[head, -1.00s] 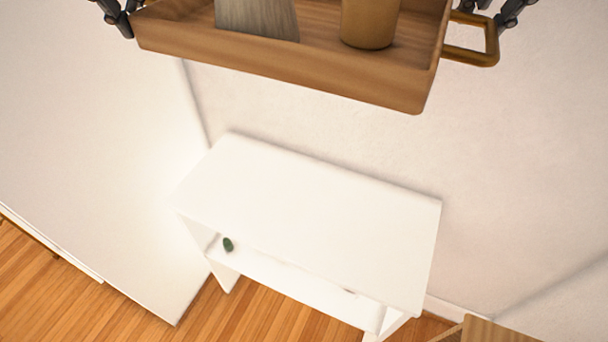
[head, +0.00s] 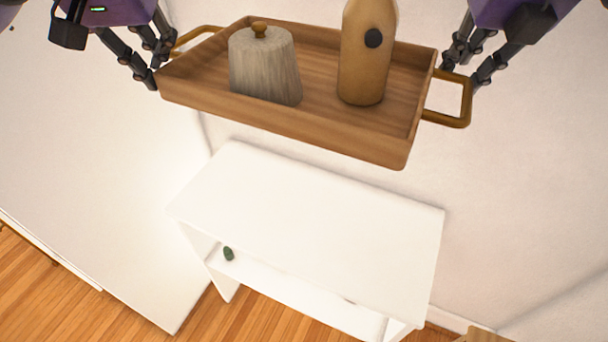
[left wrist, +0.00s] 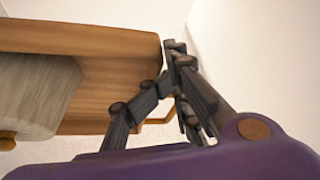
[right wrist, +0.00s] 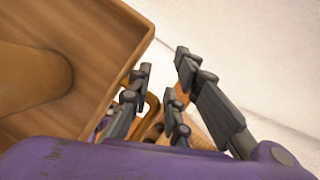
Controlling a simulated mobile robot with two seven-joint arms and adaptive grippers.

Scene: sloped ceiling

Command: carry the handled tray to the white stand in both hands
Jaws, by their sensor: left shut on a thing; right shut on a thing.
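The wooden tray (head: 210,90) with brass-coloured handles hangs in the air in the head view, slightly tilted in the picture, above and behind the white stand (head: 310,215). On it stand a grey ribbed lidded jar (head: 264,68) and a tan bottle (head: 363,60) with a dark round spot. My left gripper (head: 160,62) is shut on the tray's left handle; in the left wrist view its fingers (left wrist: 172,85) are at the tray's end. My right gripper (head: 462,65) is shut on the right handle (head: 468,100); the right wrist view shows its fingers (right wrist: 160,95) around it.
The stand's top is bare, and a small green thing (head: 228,253) sits on its lower shelf. A pale wall (head: 530,180) rises behind it. A white surface (head: 100,190) lies to the left, and wood floor (head: 50,270) shows in front.

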